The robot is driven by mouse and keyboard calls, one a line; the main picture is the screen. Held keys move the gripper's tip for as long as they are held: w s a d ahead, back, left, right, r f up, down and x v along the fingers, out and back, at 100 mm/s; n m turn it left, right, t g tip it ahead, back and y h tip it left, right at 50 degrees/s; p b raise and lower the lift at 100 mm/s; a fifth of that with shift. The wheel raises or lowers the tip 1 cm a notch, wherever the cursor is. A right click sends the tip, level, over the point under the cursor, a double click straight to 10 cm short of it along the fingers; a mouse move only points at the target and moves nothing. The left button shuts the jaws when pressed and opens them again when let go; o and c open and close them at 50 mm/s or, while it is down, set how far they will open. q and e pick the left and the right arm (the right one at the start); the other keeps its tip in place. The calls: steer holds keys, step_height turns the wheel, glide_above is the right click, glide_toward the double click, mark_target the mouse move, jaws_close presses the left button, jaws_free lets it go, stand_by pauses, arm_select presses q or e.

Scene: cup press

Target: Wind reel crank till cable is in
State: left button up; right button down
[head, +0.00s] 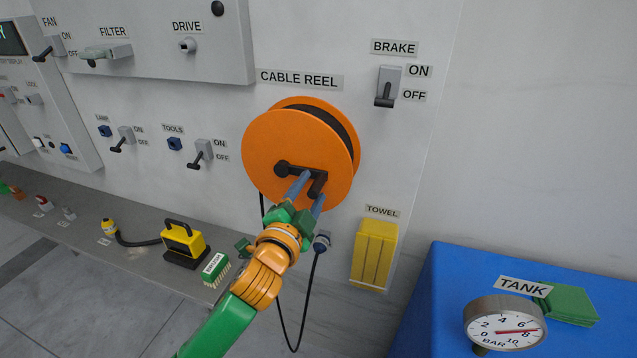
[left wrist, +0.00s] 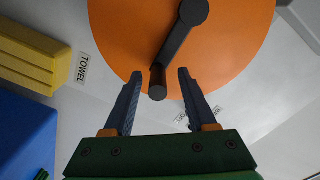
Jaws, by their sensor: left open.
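The orange cable reel (head: 270,140) is on the white wall panel under its CABLE REEL label. Its black crank (head: 300,171) runs from the hub toward the lower right of the disc. My left gripper (head: 312,192) is at the crank's outer end. In the left wrist view my left gripper (left wrist: 160,75) is open, with the crank handle (left wrist: 158,84) between its fingertips and a gap visible on each side. The black cable (head: 307,300) hangs below the reel in a loop, with a grey-blue plug (head: 321,242) at its upper right end. My right gripper is not in view.
The brake switch (head: 387,87) is at the upper right, its lever pointing down toward OFF. A yellow towel holder (head: 374,253) is right of the cable. A grey shelf (head: 140,225) holds a yellow-black tool (head: 184,242) and a green brush (head: 216,268). A blue tank (head: 450,275) stands at the right.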

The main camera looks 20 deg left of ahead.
arm_select(q)
steer(key=shift+w+d, duration=0.15)
steer(key=shift+w, duration=0.4)
steer(key=shift+w+d, duration=0.3)
steer(key=shift+d, duration=0.1)
steer(key=shift+s+a, duration=0.1)
steer(key=shift+a, duration=0.1)
steer(key=c, duration=0.4)
jaws_close()
steer(key=shift+r, duration=0.1)
